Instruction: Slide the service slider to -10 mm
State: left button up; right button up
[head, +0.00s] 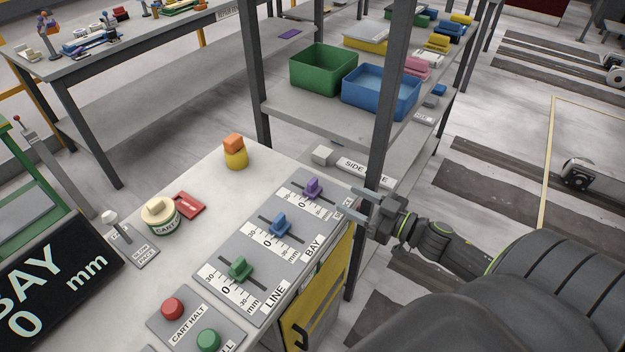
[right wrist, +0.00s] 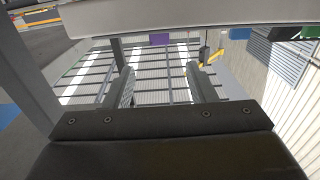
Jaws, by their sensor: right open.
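Three sliders stand in a row of scale panels on the stone slab: a green one (head: 239,268) labelled LINE, a blue one (head: 280,225) labelled BAY, and a purple one (head: 312,187) whose label is too small and partly covered to read. I cannot read the word service on any. Each handle appears near the middle of its scale. A black display (head: 50,290) at the left reads BAY 0 mm, its left part cut off. My right gripper (head: 357,202) is open and empty, just right of the purple slider's panel, touching no handle. My left gripper is out of view.
A dark grey post (head: 386,120) rises behind my right gripper. Red (head: 172,307) and green (head: 208,340) buttons sit in front of the sliders.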

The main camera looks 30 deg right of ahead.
aim_at(315, 182)
jog(key=p+x, duration=0.3)
jog(key=x, duration=0.8)
jog(key=shift+r, duration=0.1)
jog(key=shift+w+a, duration=0.15)
jog(key=shift+w, duration=0.2)
jog(key=shift+p, duration=0.3)
grip_shut()
